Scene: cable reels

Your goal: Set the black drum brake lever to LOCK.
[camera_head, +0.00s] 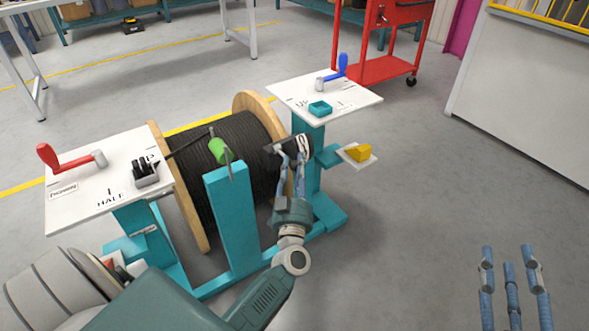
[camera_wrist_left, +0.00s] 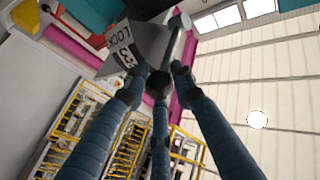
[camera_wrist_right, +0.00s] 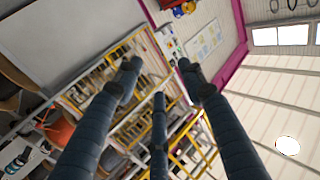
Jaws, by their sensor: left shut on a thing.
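The black drum brake lever (camera_wrist_left: 174,45) shows in the left wrist view as a dark bar with its end between my left fingers. Beside it is a grey label plate (camera_wrist_left: 138,48) reading LOCK, with a second word partly covered by a finger. In the head view my left gripper (camera_head: 293,150) is at the right end of the cable drum (camera_head: 240,150), shut on the lever, which is mostly hidden there. Which mark the lever points at I cannot tell. My right gripper (camera_head: 512,265) is open and empty over the floor at the lower right; its fingers also show apart in the right wrist view (camera_wrist_right: 158,80).
A left panel (camera_head: 85,205) carries a red lever (camera_head: 60,160) and a black clamp-like part (camera_head: 145,172). A right panel (camera_head: 350,92) carries a blue lever (camera_head: 341,68). A green part (camera_head: 218,150) is above the teal post (camera_head: 232,215). A yellow block (camera_head: 357,152) sits right of the drum.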

